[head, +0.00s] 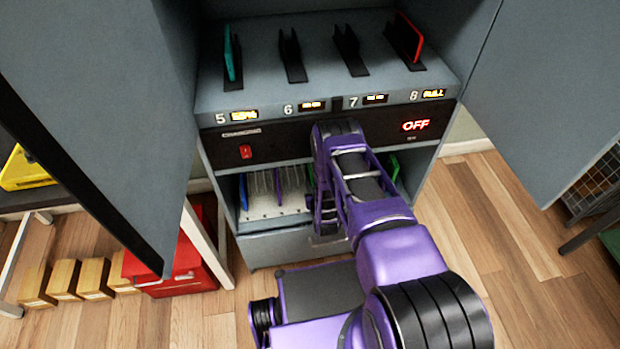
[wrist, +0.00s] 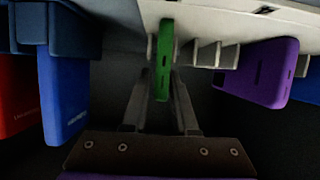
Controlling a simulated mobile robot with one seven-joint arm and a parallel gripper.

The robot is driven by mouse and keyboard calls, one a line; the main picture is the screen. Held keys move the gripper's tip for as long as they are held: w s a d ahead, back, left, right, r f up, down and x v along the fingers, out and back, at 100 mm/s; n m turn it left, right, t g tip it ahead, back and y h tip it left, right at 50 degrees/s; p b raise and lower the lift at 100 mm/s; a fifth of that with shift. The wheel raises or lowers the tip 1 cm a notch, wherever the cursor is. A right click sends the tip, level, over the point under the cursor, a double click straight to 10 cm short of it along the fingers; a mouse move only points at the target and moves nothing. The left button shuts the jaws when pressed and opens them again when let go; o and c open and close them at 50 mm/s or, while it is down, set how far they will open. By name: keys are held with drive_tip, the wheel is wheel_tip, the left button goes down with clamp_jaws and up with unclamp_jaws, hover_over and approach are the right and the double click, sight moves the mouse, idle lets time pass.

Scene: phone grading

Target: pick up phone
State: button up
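A green phone (wrist: 163,62) stands edge-on in the white rack and shows upside down in the wrist view. My gripper (wrist: 162,80) has its two fingers on either side of this phone, with narrow dark gaps between them and it. It looks open, and I see no clear contact. In the head view the green phone (head: 394,167) shows only partly behind my arm, in the lower bay of the cabinet. My fingers are hidden there.
A purple phone (wrist: 262,72) stands on one side of the green one and a blue phone (wrist: 63,95) on the other. Above, a teal phone (head: 229,55) is in slot 5 and a red phone (head: 409,38) in slot 8; slots 6 and 7 are empty.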

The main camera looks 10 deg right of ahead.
clamp_jaws()
drive_tip(key=shift+w, duration=0.1)
idle(1.0)
